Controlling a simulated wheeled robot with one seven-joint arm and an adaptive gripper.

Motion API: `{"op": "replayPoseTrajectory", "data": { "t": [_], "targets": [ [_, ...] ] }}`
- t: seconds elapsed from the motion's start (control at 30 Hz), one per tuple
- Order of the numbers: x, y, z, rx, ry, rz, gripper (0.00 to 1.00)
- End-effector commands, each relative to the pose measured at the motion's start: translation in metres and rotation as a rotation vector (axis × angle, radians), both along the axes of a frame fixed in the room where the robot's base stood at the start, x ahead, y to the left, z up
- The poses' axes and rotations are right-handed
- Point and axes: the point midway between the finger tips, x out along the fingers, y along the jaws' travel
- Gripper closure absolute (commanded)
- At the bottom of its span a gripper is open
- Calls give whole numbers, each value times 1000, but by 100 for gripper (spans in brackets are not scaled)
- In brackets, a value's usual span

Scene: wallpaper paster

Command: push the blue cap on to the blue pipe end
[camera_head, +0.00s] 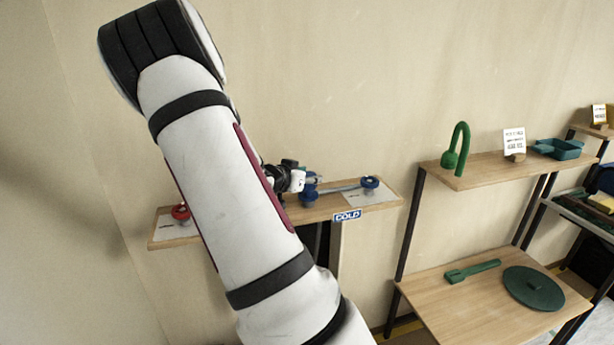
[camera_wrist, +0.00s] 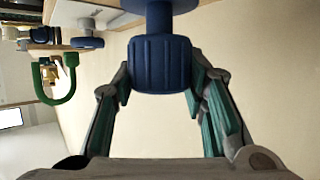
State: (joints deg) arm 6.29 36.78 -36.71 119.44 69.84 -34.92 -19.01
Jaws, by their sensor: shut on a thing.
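My gripper (camera_wrist: 160,82) is shut on a ribbed blue cap (camera_wrist: 158,62), with one finger on each side of it. Beyond the cap, at the top edge of the wrist view, is a wide blue flange (camera_wrist: 160,5), which looks like the blue pipe end. A narrower blue neck joins the cap and flange in the picture. I cannot tell how far the cap sits on the pipe. In the head view my gripper (camera_head: 305,182) is at the wall shelf, partly behind my arm, with blue parts (camera_head: 309,196) at its fingers.
The wall shelf (camera_head: 330,205) bears a "COLD" sign (camera_head: 347,215), a second blue round fitting (camera_head: 369,183) at right and a red one (camera_head: 180,212) at left. Another shelf (camera_head: 490,170) stands to the right with a green hooked object (camera_head: 456,150).

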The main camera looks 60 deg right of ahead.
Motion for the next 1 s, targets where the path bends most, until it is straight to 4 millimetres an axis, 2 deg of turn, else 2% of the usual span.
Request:
{"op": "replayPoseTrajectory", "data": {
  "t": [1.0],
  "targets": [
    [0, 0, -23, 0, 0, -1, 84]
  ]
}}
